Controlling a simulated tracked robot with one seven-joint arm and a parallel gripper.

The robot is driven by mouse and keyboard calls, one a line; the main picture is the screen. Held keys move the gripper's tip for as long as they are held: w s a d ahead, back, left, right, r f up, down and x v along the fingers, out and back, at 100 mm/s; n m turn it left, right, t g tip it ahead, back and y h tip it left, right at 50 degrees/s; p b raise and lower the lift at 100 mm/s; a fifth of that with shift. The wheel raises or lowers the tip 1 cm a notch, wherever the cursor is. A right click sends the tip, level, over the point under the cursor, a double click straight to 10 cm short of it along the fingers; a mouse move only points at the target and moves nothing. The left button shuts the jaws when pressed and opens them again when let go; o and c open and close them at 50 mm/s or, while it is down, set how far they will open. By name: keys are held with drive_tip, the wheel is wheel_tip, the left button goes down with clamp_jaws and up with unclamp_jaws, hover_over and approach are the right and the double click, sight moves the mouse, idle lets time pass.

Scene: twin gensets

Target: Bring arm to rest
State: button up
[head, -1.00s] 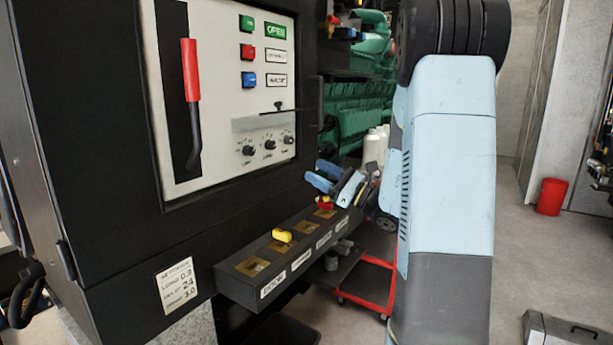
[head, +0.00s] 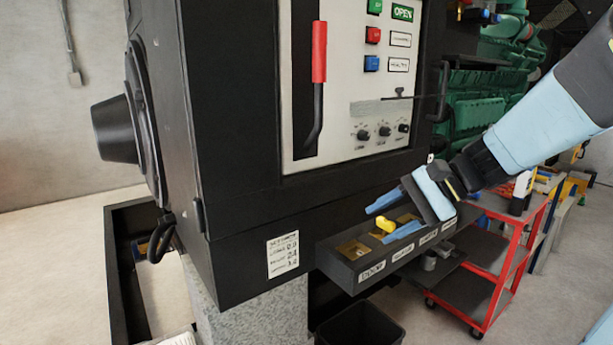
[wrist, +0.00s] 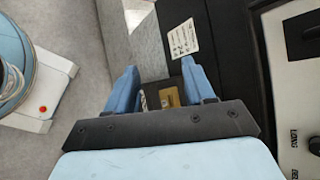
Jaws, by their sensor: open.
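My arm comes in from the right in the head view. My gripper (head: 380,222) has blue fingers pointing left, above the black labelled tray (head: 345,281) on the cabinet front. The fingers are apart and nothing shows between them. In the wrist view the open fingers (wrist: 160,85) frame a brass-coloured slot (wrist: 170,97). The tray's far slots are partly hidden by my gripper.
The black cabinet has a panel with a red-handled lever (head: 319,52), buttons and knobs. A red cart (head: 497,285) stands at the right, below my arm. A black bin (head: 361,325) is under the tray. Open floor lies at the left wall.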

drive_tip(key=s+d+r+n+t+h, duration=0.1)
drive_tip(key=s+d+n+t+h, duration=0.3)
drive_tip(key=s+d+n+h, duration=0.4)
drive_tip(key=shift+s+d+r+n+h, duration=0.3)
drive_tip(key=shift+n+h, duration=0.1)
drive_tip(key=shift+h, duration=0.7)
drive_tip(key=shift+c, duration=0.5)
idle(0.5)
